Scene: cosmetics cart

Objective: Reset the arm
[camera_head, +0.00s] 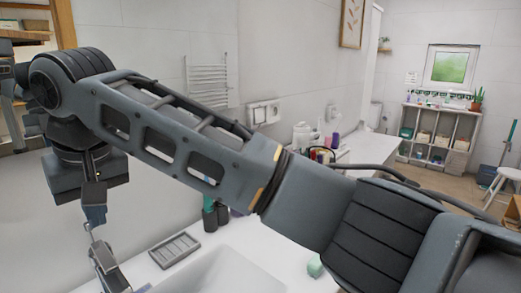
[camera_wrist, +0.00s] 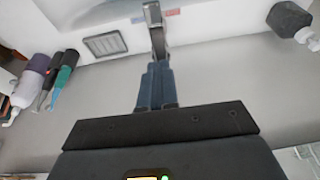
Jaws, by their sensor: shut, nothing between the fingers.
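My arm stretches across the head view from the lower right to the upper left, bent at the joint there. My gripper (camera_head: 95,216) hangs down at the left of that view, its dark blue fingers shut and empty. It points at the metal faucet (camera_head: 106,268) just below it. In the wrist view my gripper (camera_wrist: 158,80) shows its fingers together, with the faucet (camera_wrist: 153,28) right beyond the tips. I cannot tell whether they touch.
A grey soap tray (camera_head: 174,250) lies on the sink counter, with dark bottles (camera_head: 215,215) beside it. In the wrist view, several bottles (camera_wrist: 50,75) stand left and a dark dispenser (camera_wrist: 289,19) sits upper right. A shelf (camera_head: 436,135) stands far right.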

